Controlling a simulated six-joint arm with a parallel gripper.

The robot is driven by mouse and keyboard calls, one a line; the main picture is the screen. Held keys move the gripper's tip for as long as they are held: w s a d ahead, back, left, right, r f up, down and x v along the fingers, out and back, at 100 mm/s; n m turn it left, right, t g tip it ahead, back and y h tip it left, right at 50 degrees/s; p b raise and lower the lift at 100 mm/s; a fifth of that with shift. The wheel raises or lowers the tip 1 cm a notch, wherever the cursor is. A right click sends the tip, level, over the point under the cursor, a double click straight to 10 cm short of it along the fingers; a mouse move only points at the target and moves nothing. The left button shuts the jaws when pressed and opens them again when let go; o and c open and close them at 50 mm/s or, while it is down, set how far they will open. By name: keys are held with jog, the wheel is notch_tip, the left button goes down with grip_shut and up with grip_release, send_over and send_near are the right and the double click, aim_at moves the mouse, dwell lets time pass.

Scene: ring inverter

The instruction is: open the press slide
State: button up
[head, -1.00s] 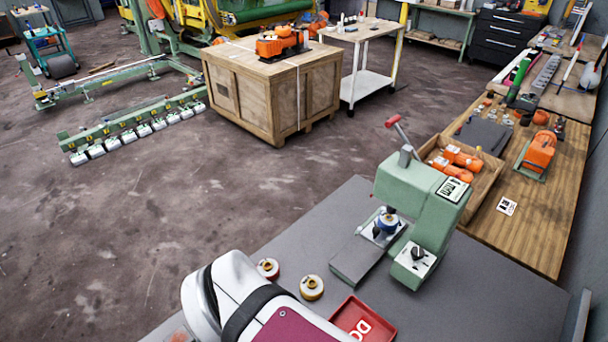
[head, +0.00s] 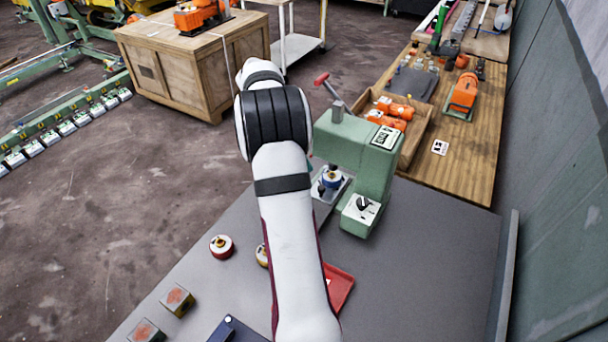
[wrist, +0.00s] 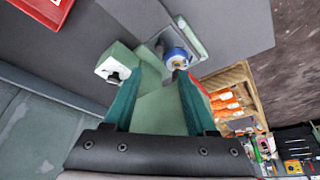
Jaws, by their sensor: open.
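The green press (head: 362,150) stands on the grey table, with a red-tipped lever (head: 322,80) on top and a white panel with a black knob (head: 362,207) at its foot. Its slide (head: 343,185), a light plate, carries a blue-and-white ring part (head: 332,178). My arm hides part of the slide in the head view. In the wrist view the slide (wrist: 202,46) and blue ring (wrist: 176,58) show beyond the fingertips. My gripper (wrist: 157,88) is open above the press, whose green body lies between and behind the teal fingers. I cannot tell whether they touch it.
A red tray (head: 338,288), a red-and-white ring part (head: 221,246) and a partly hidden yellow one (head: 262,255) sit on the table (head: 420,280). Metal blocks (head: 178,300) stand front left. A wooden box with orange parts (head: 388,115) is behind the press. The right table area is clear.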

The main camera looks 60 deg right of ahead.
aim_at(321, 187)
jog(key=x, duration=1.2)
jog(key=shift+f, duration=0.25)
grip_shut()
dwell(0.7)
